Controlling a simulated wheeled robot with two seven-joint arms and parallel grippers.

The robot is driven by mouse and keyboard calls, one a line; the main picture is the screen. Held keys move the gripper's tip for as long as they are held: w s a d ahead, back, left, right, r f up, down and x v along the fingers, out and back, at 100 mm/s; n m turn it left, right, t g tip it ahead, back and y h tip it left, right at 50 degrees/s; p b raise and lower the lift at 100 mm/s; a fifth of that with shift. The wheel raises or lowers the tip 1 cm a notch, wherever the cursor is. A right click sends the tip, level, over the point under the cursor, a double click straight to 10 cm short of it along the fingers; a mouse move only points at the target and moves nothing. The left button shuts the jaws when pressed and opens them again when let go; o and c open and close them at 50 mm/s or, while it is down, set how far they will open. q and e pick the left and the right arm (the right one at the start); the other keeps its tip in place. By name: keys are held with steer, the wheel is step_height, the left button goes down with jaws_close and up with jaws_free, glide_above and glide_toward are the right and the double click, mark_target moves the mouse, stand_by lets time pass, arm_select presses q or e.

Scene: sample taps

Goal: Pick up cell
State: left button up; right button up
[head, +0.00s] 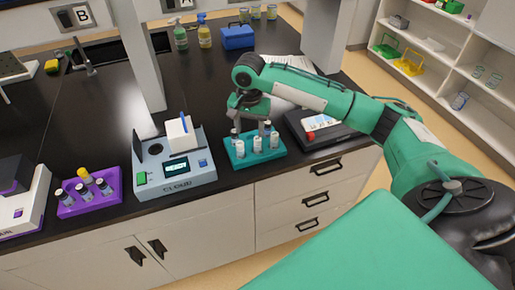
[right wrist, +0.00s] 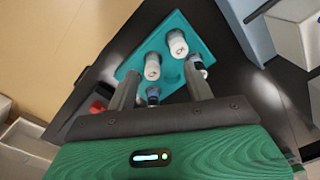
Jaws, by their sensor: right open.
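Several small vials with white and dark parts, which may be the cells, stand in a teal rack (head: 238,165) near the front edge of the black bench. I cannot tell which vial is the cell. My left gripper is out of view.
A grey meter (head: 190,176) marked CLOUD, its lid raised, stands left of the rack. A purple rack (head: 75,207) with several vials, one yellow-capped, is further left. A dark tray (head: 330,135) with a red item lies right of the teal rack. Bottles and a blue box (head: 238,37) stand behind.

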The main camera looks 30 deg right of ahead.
mark_target(257, 143)
steer(key=w+d+r+m, duration=0.1)
steer(key=d+r+m, duration=0.1)
steer(key=d+r, duration=0.2)
step_height(257, 143, down, 8)
steer(key=shift+w+f+p, duration=0.1)
steer(key=shift+f+p, duration=0.15)
steer(key=shift+p, duration=0.65)
steer(key=shift+a+f+p, duration=0.15)
steer(key=shift+f+p, duration=0.3)
steer(key=shift+f, duration=0.15)
steer(key=f, duration=0.1)
steer(key=f+p, duration=0.1)
steer(key=f, duration=0.1)
steer(key=shift+s+a+f, duration=0.1)
steer(key=shift+s+f, duration=0.1)
steer(key=shift+f, duration=0.5)
steer(key=shift+c, duration=0.4)
steer(key=c, duration=0.8)
